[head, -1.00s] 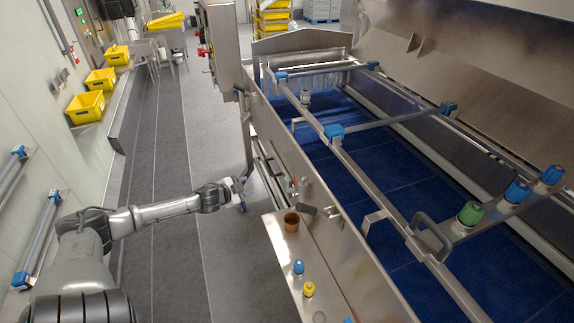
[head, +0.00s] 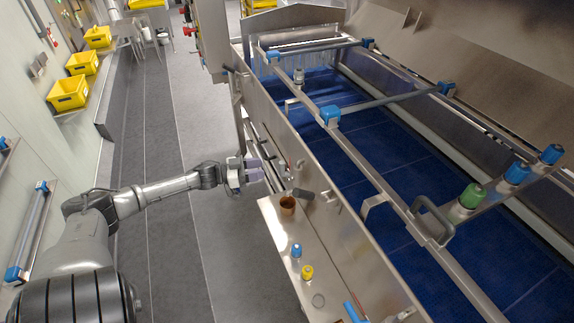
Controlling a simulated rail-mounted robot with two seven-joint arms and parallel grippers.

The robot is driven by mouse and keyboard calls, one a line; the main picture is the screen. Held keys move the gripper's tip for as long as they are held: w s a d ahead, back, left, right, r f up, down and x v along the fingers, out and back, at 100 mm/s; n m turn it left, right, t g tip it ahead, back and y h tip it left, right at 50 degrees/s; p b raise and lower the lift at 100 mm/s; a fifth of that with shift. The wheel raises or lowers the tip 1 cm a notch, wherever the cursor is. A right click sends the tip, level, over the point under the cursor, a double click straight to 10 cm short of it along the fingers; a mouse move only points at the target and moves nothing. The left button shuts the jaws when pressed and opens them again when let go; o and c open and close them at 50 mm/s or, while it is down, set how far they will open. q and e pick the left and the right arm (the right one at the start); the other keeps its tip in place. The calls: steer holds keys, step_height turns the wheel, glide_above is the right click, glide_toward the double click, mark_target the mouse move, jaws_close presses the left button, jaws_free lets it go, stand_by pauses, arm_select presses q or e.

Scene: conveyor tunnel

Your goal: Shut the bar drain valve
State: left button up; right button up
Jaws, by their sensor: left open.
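My left gripper (head: 258,169) is open and empty. It points right, at the steel side wall of the tunnel, close to small fittings (head: 284,170) on that wall. A gap seems to remain between fingers and fittings, though contact is hard to judge. Which fitting is the bar drain valve, and how its handle stands, is too small to tell. The spray bar frame (head: 353,165) with blue end caps lies over the blue belt. A blue lever handle (head: 353,312) shows at the bottom edge, partly cut off. My right gripper is not in view.
A steel shelf (head: 290,268) below the fittings holds a copper-coloured cup (head: 288,205), a blue-capped piece (head: 296,250) and a yellow-capped piece (head: 307,272). The blue belt (head: 400,205) lies beyond the wall. The grey floor aisle (head: 200,110) is clear.

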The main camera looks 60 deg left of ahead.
mark_target(287, 173)
arm_select(q)
steer(key=x, duration=1)
steer(key=shift+f, duration=0.1)
steer(key=shift+w, duration=0.1)
steer(key=shift+c, duration=0.3)
jaws_close()
